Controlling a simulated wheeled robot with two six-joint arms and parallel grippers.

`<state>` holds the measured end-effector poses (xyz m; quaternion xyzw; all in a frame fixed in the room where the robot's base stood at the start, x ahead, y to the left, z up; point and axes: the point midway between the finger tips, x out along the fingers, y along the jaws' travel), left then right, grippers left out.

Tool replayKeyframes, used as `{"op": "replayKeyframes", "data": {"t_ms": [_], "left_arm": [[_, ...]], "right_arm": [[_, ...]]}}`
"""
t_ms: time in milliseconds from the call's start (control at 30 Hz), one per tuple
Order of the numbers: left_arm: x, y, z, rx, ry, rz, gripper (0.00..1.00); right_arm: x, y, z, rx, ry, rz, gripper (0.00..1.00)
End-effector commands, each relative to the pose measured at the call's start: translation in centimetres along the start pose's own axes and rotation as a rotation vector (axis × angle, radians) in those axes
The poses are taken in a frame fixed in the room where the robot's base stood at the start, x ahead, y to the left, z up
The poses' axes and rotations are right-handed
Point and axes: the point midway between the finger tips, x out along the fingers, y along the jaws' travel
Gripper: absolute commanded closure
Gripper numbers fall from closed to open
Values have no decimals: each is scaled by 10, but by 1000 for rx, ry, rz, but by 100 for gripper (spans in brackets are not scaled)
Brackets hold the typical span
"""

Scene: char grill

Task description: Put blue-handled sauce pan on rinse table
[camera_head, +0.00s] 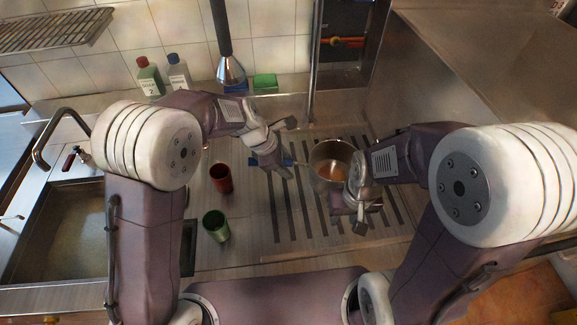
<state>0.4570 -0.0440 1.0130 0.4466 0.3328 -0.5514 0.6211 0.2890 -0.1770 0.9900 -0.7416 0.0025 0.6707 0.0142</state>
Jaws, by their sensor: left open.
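The steel sauce pan (317,152) stands upright on the slotted drain surface of the rinse table (262,225). Something brownish shows inside it. Its blue handle (286,162) points left and is mostly hidden by my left gripper. My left gripper (287,150) is open, with its fingers at the handle; I cannot tell whether they touch it. My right gripper (358,217) is just in front of the pan's right side and covers part of its rim. I cannot tell whether its jaws are open or shut.
A red cup (221,178) and a green cup (215,226) stand left of the slots. A sink (65,230) with a tap (62,125) is at the left. Two bottles (150,78) and a green sponge (265,81) are along the back wall. A spray head (230,70) hangs there.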

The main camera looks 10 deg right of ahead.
Motion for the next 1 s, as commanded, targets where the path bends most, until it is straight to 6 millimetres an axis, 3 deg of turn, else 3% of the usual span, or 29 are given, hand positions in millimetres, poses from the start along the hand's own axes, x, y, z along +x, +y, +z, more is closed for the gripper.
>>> {"op": "replayKeyframes", "data": {"t_ms": [200, 400, 1000], "left_arm": [[-60, 2, 1, -1, -2, 6, 56], [-92, 1, 0, -1, -1, 3, 56], [-99, 0, 0, -1, 0, 1, 56]], "right_arm": [[-7, 0, -1, 0, 0, 0, 64], [-9, 0, -1, 0, 0, 0, 64], [-9, 0, -1, 0, 0, 0, 64]]}}
